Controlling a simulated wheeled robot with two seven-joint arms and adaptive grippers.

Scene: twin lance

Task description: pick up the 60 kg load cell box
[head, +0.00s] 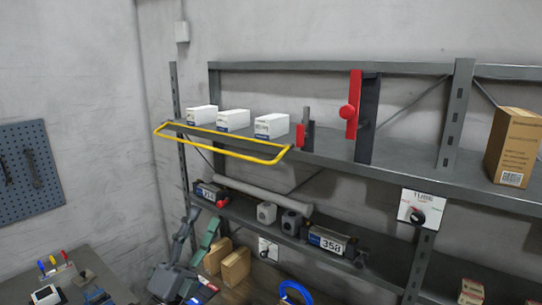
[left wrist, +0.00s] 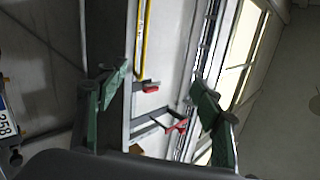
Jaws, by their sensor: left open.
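Three white boxes stand in a row on the upper shelf: a left box (head: 202,115), a middle box (head: 233,120) and a right box (head: 271,126). Their labels are too small to read, so I cannot tell which one is the 60 kg load cell box. My left gripper (head: 203,220) is open and empty, below the upper shelf and in front of the lower one. In the left wrist view its green-padded fingers (left wrist: 160,82) stand wide apart with nothing between the pads. I cannot make out the boxes there. My right gripper is not in view.
A yellow rail (head: 219,143) runs before the boxes and shows in the left wrist view (left wrist: 141,42). Red-handled fixtures (head: 354,105) stand right of them. The lower shelf holds a unit marked 358 (head: 331,241) and grey blocks (head: 266,212). Brown boxes (head: 235,267) sit below.

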